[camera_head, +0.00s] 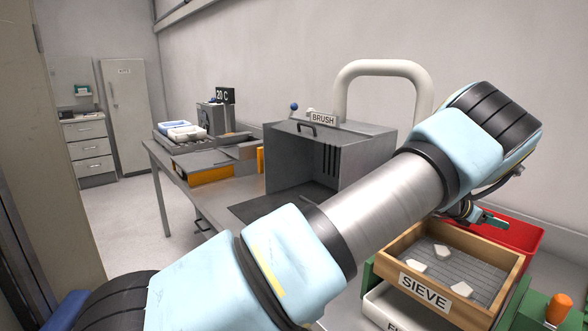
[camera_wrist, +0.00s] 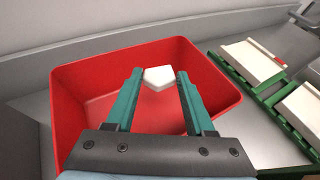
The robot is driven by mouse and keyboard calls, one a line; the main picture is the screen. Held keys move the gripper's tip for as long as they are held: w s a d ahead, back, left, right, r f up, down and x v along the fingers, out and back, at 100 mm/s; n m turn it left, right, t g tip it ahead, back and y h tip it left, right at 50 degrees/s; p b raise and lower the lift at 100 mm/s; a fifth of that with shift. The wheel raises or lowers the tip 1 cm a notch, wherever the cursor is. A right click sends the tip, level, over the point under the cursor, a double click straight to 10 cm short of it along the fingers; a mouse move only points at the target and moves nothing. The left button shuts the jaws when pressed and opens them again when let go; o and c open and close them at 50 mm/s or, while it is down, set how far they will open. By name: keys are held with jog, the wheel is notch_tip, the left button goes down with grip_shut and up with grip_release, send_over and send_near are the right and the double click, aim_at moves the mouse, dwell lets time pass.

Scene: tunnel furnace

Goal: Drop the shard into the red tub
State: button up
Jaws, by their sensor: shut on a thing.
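The shard (camera_wrist: 159,78) is a small white angular piece between the tips of my gripper (camera_wrist: 160,75) in the wrist view. My gripper is shut on it. The red tub (camera_wrist: 78,108) lies behind and below the fingers there, with the shard in front of its inside; the height above it is hard to tell. In the head view my gripper (camera_head: 490,222) is over the red tub (camera_head: 528,235) behind the sieve, and the shard cannot be made out there.
The wooden sieve (camera_head: 383,262) stands in front of the tub with three white pieces on its mesh. The grey brush box (camera_head: 345,150) is left of the tub. A wall is close behind.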

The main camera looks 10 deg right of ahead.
jog(key=o, duration=1.4)
jog(key=b+v, duration=0.4)
jog(key=v, duration=0.6)
jog(key=shift+a, duration=0.35)
jog(key=shift+r, duration=0.2)
